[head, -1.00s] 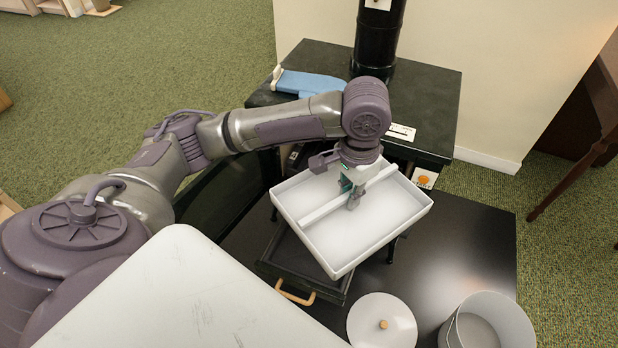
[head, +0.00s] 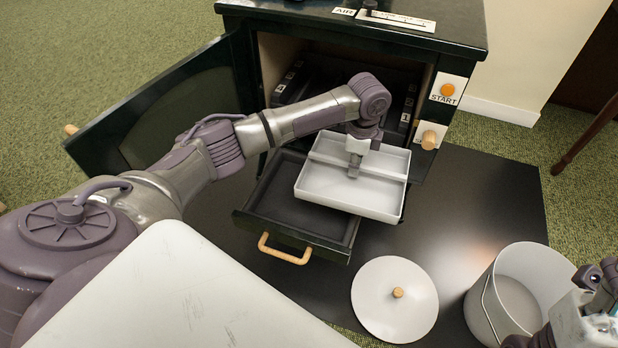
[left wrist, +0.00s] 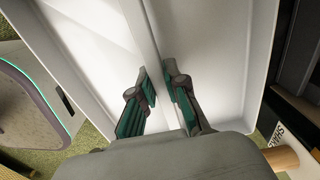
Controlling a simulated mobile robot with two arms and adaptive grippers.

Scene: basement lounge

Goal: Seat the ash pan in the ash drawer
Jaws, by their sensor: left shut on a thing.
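The ash pan (head: 325,186) is a shallow white tray with a bar across its middle. My left gripper (head: 354,170) is shut on that bar; the left wrist view shows its green-padded fingers (left wrist: 160,95) on either side of it. The ash drawer (head: 278,205), black with a wooden handle, is pulled out of the stove. In the head view the pan covers the drawer's back right part and overhangs its right side. It looks held above the drawer; the exact gap cannot be told. My right gripper (head: 598,290) is partly in view at the lower right edge.
The black stove (head: 455,35) has its door (head: 170,110) swung open to the left, beside my left arm. A round white lid (head: 385,315) and a grey bucket (head: 525,290) stand on the black floor plate (head: 490,200). The plate is clear right of the pan.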

